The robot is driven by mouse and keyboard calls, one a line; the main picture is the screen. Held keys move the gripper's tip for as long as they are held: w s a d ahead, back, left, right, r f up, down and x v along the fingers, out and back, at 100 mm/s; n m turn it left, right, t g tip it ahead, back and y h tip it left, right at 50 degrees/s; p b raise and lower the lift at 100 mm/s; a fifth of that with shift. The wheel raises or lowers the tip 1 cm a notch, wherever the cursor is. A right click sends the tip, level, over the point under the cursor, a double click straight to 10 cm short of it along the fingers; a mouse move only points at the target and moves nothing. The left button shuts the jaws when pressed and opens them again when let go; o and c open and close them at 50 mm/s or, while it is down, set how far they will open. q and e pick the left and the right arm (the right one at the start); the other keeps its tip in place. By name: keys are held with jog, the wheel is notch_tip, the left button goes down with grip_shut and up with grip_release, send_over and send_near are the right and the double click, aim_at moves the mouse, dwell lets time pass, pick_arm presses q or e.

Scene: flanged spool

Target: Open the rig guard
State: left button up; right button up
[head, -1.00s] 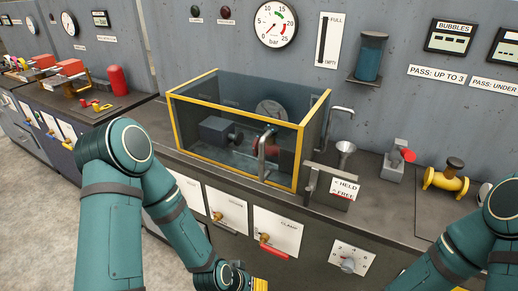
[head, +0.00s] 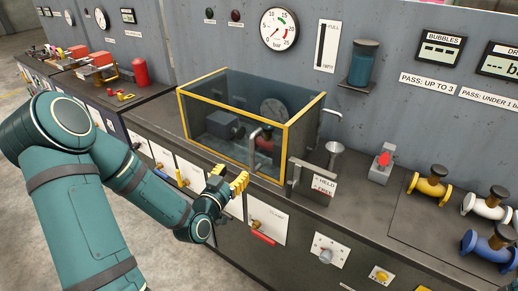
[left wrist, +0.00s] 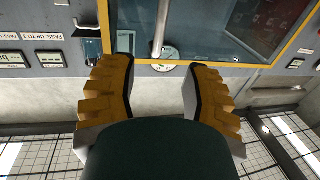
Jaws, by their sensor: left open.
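The rig guard (head: 225,125) is a clear, dark-tinted box with yellow edges, standing down over the rig on the bench in the head view. A grey bar handle (head: 253,148) stands on its front side. The guard pane (left wrist: 200,22) and the handle bar (left wrist: 159,28) also show in the left wrist view, which looks upside down. My left gripper (head: 243,182) has yellow fingers and is just in front of and below the guard, apart from the handle. In the left wrist view its fingers (left wrist: 163,70) are spread with nothing between them. My right gripper is out of view.
A HELD/FREE plate (head: 323,186) and a metal funnel (head: 333,152) stand right of the guard. Valve panels, including a red clamp lever (head: 263,239), line the bench front below.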

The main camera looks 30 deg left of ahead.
aim_at(251, 150)
pick_arm(q)
jog(key=w, duration=0.4)
jog(key=w+a, duration=0.1)
jog(key=w, duration=0.8)
jog(key=shift+a, duration=0.25)
jog(key=shift+o, duration=0.2)
grip_shut()
